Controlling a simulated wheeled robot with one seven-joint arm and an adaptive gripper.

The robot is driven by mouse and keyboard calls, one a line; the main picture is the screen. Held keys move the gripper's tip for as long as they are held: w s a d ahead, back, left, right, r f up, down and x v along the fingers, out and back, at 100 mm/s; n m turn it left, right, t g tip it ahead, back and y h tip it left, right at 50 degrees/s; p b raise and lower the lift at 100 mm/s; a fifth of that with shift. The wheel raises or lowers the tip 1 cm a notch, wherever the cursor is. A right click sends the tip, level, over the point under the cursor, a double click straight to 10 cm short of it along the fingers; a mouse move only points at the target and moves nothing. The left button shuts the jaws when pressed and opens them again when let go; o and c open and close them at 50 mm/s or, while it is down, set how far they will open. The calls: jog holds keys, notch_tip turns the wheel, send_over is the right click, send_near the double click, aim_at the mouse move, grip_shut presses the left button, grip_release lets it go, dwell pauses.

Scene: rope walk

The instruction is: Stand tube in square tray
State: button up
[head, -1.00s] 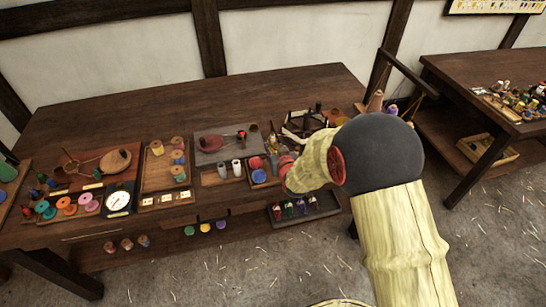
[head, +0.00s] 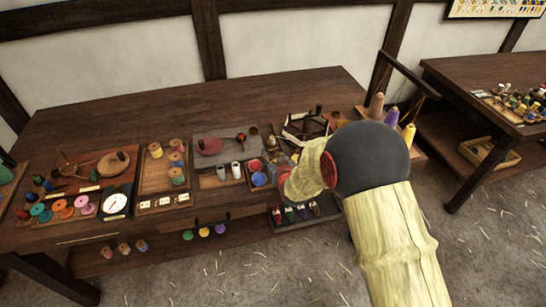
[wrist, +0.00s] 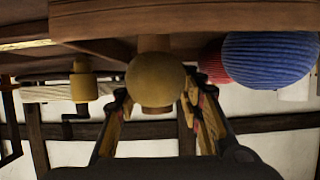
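Two pale upright tubes (head: 237,170) stand side by side in a shallow wooden tray (head: 208,182) near the table's front edge. I cannot tell which tray is the square one; a small tray just right of the tubes holds a red ball and a blue ball (head: 258,179). My gripper (head: 273,167) is low over the table at the right of these balls, partly hidden by my arm. In the wrist view, my gripper (wrist: 158,108) is open, with a rounded ochre piece (wrist: 155,78) beyond and between its fingers. The ribbed blue ball also shows there (wrist: 270,60).
Left of the tubes are a tray of wooden spools (head: 155,150) and a white dial (head: 117,202). A grey board (head: 213,142) lies behind the tubes. Coloured cones (head: 391,116) stand right of my arm. A rack of small bottles (head: 303,213) sits below the front edge. The table's back is clear.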

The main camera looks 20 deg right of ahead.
dwell(0.3)
jog(key=shift+r, duration=0.25)
jog(key=p+v, duration=0.3)
jog(key=v, duration=0.8)
jog(key=shift+s+r+p, duration=0.1)
jog(key=shift+s+p, duration=0.25)
jog(key=shift+s, duration=0.05)
notch_tip(320, 180, up, 8)
jog(key=s+g, duration=0.2)
jog(key=s, duration=0.1)
jog(key=s+r+g, duration=0.2)
jog(key=s+r, duration=0.2)
jog(key=s, duration=0.5)
jog(key=s+r+g, duration=0.2)
jog(key=s+r, duration=0.2)
jog(key=s, duration=0.5)
jog(key=s+r+g, duration=0.1)
jog(key=s+r, duration=0.3)
jog(key=s, duration=0.5)
jog(key=shift+r+g, duration=0.25)
jog(key=shift+g, duration=0.15)
